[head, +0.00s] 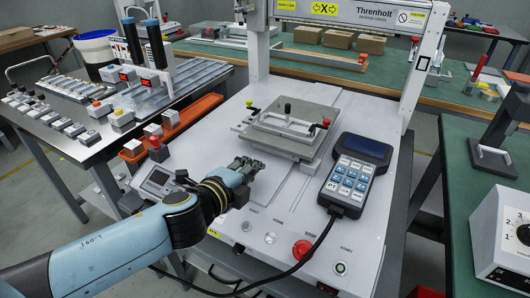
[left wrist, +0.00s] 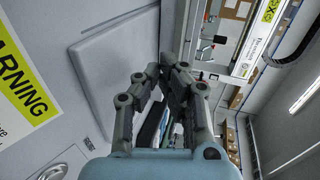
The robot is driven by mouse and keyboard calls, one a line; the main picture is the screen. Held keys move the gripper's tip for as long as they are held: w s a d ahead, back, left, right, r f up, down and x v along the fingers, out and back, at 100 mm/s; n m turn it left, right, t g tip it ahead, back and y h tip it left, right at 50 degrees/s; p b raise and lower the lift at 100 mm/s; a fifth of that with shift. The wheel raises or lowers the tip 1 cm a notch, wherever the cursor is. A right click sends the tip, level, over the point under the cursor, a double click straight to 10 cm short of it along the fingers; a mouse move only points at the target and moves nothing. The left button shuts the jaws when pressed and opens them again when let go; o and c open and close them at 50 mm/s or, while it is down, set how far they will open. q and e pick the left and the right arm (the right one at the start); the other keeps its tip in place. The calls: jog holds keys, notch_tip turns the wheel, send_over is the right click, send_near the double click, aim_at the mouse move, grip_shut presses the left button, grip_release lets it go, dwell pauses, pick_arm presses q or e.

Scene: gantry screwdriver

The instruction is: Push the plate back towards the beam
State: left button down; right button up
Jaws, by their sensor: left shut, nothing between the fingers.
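The plate (head: 290,134) is a grey fixture slab on the white machine bed, with a black upright knob and a red knob on top. The beam (head: 345,12), a light crossbar marked Threnholt, spans the machine behind it; it also shows in the left wrist view (left wrist: 255,40). A clear stretch of bed lies between plate and beam. My left gripper (head: 254,166) is shut and empty, low in front of the plate's left front part, apparently just short of it. The wrist view shows its fingers together (left wrist: 172,72). My right gripper is not in view.
A red button (head: 302,250) is on the front panel.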

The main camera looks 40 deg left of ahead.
aim_at(280, 134)
pick_arm(q)
jog(key=x, duration=0.4)
jog(key=r+x, duration=0.1)
jog(key=x, duration=0.1)
jog(key=shift+w+p, duration=0.2)
jog(key=shift+p, duration=0.15)
jog(key=shift+w, duration=0.15)
jog(key=shift+a, duration=0.1)
jog(key=shift+w, duration=0.4)
jog(key=w, duration=0.2)
jog(key=w+a, duration=0.1)
jog(key=w, duration=0.2)
jog(key=w+a, duration=0.1)
jog(key=w, duration=0.1)
jog(key=shift+w, duration=0.25)
